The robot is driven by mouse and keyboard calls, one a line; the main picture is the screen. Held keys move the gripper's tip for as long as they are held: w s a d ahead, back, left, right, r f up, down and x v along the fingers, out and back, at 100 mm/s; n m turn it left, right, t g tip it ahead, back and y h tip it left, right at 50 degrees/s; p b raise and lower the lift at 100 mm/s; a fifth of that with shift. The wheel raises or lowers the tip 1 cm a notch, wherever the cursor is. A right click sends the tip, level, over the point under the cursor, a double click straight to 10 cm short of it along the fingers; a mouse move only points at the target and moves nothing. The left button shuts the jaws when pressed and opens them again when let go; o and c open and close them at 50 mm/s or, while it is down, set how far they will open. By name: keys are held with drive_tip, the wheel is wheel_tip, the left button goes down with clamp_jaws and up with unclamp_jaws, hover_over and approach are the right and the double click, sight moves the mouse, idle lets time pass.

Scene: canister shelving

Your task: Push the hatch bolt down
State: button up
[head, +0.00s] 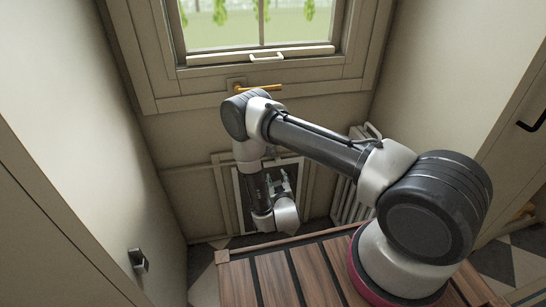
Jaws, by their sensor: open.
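The hatch is a small pale-framed panel (240,200) low in the cream door, below the window. My arm hangs down in front of it and covers much of it. My gripper (279,180) is in front of the hatch's upper right part, small and dark with pale parts, and its jaws are open. I cannot make out the hatch bolt; it is hidden by my arm and gripper or too small to tell. I cannot tell whether the gripper touches the hatch.
A brass door handle (262,87) sits under the window (262,22), close behind my arm. A white radiator (352,185) stands right of the door. Walls close in on both sides; a dark latch (138,260) is at the lower left.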

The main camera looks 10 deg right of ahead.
sight(273, 154)
wheel_tip(273, 154, up, 6)
drive_tip(key=w+t, duration=0.1)
drive_tip(key=t, duration=0.2)
drive_tip(key=w, duration=0.7)
drive_tip(key=shift+w+d+f, duration=0.2)
drive_tip(key=shift+w+d, duration=0.05)
drive_tip(key=shift+n, duration=0.3)
drive_tip(key=shift+c, duration=0.2)
drive_tip(key=shift+f, duration=0.1)
clamp_jaws()
